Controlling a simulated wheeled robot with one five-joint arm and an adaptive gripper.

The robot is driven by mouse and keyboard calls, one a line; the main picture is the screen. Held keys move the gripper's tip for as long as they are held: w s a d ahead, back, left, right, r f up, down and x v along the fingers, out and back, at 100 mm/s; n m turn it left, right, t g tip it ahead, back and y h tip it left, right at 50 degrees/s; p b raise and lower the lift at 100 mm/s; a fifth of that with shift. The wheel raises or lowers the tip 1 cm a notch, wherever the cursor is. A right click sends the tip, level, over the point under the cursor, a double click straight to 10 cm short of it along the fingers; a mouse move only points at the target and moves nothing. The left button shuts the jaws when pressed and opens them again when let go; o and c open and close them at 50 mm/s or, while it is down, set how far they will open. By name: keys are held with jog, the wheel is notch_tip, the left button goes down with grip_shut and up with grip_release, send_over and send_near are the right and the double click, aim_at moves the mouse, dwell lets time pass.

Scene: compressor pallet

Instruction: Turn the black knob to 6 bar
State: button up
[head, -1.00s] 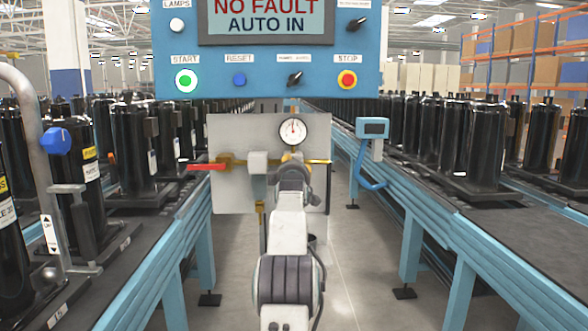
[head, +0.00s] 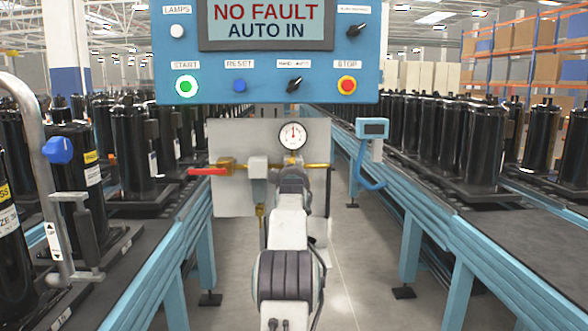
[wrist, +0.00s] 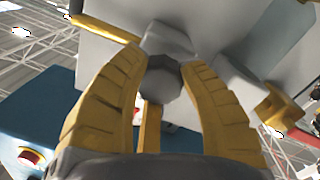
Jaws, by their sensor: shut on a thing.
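The pressure gauge (head: 293,135) is a round white dial above my gripper on the pale board; its needle points nearly straight up, and its figures are too small to read. In the wrist view the knob (wrist: 164,84) looks dark grey and faceted. My gripper (wrist: 166,66) has its two yellow fingers closed on either side of this knob. In the head view my gripper (head: 291,166) is just below the gauge, and my wrist hides the knob there.
A brass pipe with a red lever (head: 208,171) runs left of the gauge. A blue control panel (head: 268,60) hangs above, reading NO FAULT, AUTO IN. Conveyors with black compressors (head: 130,150) flank both sides.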

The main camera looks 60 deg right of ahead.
jog(key=shift+r+m+p, duration=0.1)
jog(key=shift+m+p, duration=0.2)
jog(key=shift+m, duration=0.6)
jog(key=shift+w, duration=0.1)
jog(key=o, duration=1.2)
jog(key=shift+a, duration=0.1)
jog(key=shift+v, duration=5.9)
